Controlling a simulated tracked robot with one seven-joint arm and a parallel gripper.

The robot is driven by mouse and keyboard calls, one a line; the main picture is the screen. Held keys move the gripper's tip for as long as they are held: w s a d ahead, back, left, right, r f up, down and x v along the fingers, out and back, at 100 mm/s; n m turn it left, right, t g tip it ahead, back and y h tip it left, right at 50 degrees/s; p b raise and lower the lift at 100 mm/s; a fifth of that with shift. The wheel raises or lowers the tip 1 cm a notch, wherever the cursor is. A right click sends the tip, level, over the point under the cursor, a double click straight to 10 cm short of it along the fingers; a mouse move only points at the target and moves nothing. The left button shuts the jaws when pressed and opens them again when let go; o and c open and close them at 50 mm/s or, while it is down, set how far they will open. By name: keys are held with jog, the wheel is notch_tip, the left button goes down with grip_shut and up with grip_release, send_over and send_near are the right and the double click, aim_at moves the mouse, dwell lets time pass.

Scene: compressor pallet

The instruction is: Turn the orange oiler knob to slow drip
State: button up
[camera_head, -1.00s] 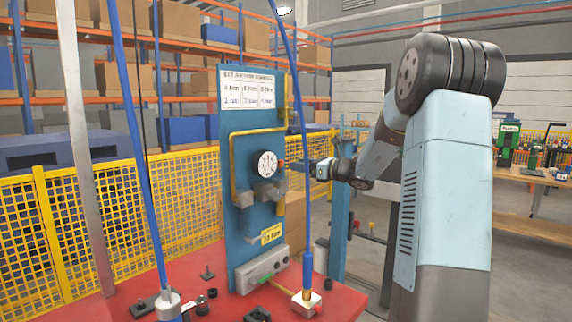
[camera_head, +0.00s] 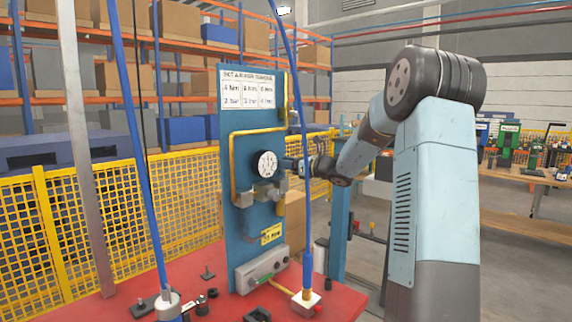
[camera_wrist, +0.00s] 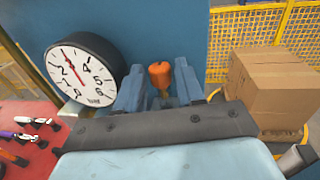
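The orange oiler knob (camera_wrist: 160,75) shows in the wrist view, between the two blue fingers of my gripper (camera_wrist: 159,83). A small gap shows on the left of the knob, and the right finger is very near it. I cannot tell whether the knob is fully between the tips or just beyond them. In the head view my gripper (camera_head: 291,165) is at the right edge of the blue panel (camera_head: 240,120), right of the gauge, and hides the knob.
A round white gauge (camera_wrist: 82,75) is close to the left finger; it also shows in the head view (camera_head: 266,163). A yellow pipe (camera_head: 232,165) runs along the panel. A blue hose (camera_head: 297,100) hangs near my gripper. A cardboard box (camera_wrist: 278,85) stands at the right.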

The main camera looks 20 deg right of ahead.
grip_shut()
jog(key=shift+s+a+r+m+t+h, duration=0.1)
jog(key=shift+a+m+t+h, duration=0.15)
jog(key=shift+m+t+h, duration=1)
jog(key=shift+s+a+m+t+h, duration=0.1)
jog(key=shift+a+m+t+h, duration=0.2)
jog(key=shift+m+h, duration=1.05)
jog(key=shift+d+n+h, duration=0.1)
jog(key=shift+n+h, duration=0.3)
jog(key=shift+h, duration=0.2)
jog(key=shift+o, duration=1.7)
grip_release()
